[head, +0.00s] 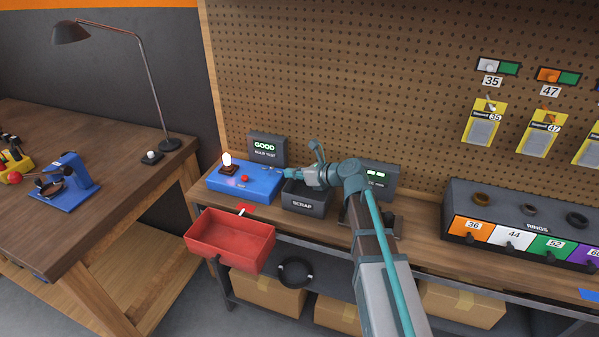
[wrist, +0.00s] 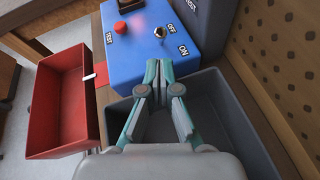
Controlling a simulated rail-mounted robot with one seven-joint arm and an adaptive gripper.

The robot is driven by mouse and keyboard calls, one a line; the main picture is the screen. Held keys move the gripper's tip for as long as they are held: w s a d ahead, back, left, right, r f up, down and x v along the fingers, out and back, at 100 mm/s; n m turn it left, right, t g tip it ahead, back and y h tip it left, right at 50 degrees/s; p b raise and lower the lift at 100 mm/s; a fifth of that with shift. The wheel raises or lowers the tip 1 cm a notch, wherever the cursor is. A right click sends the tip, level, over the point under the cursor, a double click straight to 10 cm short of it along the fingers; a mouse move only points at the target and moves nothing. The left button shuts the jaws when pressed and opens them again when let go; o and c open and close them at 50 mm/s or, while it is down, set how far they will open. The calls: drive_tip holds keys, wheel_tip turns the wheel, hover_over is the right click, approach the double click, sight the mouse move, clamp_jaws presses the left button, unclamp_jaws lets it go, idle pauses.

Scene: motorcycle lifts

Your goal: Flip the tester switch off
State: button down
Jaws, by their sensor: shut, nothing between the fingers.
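The blue tester (head: 232,187) stands on the bench at the left, with a red button (head: 245,179) and a lit white bulb (head: 227,160) on top. In the wrist view the tester (wrist: 140,58) shows a small metal toggle switch (wrist: 159,34) beside the OFF and ON labels and a red TEST button (wrist: 121,28). I cannot tell for sure which way the lever leans. My gripper (wrist: 160,66) is shut and empty, its tips just short of the switch and apart from it. In the head view my gripper (head: 279,171) is at the tester's right end.
The dark grey scrap bin (head: 303,206) is right of the tester, below my gripper. A display (head: 266,148) behind it reads GOOD. A red tray (head: 228,256) hangs at the bench's front edge. The pegboard (head: 400,70) rises behind.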

sight(271, 172)
drive_tip(key=shift+p+x, duration=0.35)
drive_tip(key=shift+x, duration=2.05)
drive_tip(key=shift+d+r, duration=0.1)
